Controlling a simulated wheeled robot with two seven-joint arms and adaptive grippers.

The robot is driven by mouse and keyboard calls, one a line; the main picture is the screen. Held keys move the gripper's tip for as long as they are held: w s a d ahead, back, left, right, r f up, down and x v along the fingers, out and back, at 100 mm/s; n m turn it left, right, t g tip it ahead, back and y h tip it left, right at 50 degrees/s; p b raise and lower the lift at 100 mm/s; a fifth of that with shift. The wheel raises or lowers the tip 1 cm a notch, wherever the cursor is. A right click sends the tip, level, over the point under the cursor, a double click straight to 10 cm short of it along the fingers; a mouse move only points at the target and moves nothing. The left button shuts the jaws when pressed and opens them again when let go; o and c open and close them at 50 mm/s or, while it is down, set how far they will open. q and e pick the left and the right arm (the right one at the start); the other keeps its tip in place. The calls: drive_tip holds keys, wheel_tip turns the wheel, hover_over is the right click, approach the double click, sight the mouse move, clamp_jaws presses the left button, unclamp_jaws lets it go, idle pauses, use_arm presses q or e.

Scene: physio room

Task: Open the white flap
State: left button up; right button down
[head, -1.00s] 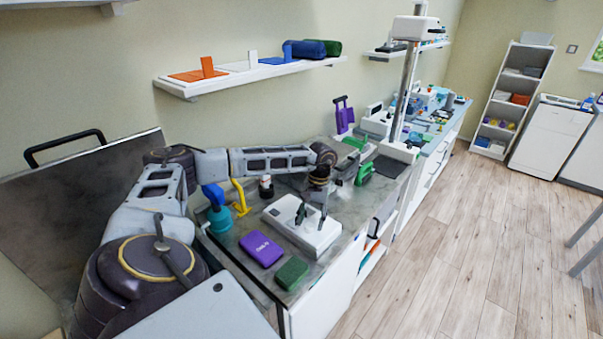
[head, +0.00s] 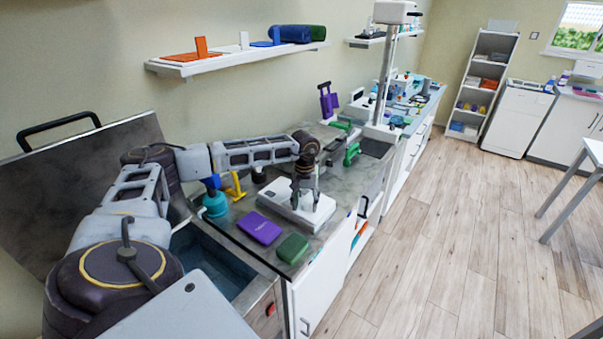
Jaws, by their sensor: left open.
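A low white box-like device (head: 272,194) with a flat top lies on the grey counter; I take its top to be the white flap, but cannot tell its hinge or edges. My left gripper (head: 304,205) points down over the device's right part, its two fingers apart with nothing visible between them. The fingers hide part of the device, and I cannot tell whether they touch it. The top looks flat and closed. My right gripper is out of view.
A purple book-like item (head: 259,227) and a green block (head: 293,249) lie in front of the device. A teal bottle (head: 215,204) and a yellow item (head: 236,186) stand left. A sink basin (head: 212,262) is nearer. A green object (head: 351,153) stands behind, right.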

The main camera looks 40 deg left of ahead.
use_arm(q)
drive_tip(key=shift+s+r, duration=0.2)
drive_tip(key=shift+r, duration=0.1)
drive_tip(key=shift+w+r, duration=0.2)
drive_tip(key=shift+r, duration=0.35)
wheel_tip(320, 180, up, 12)
drive_tip(key=b, duration=0.1)
drive_tip(key=shift+s+a, duration=0.15)
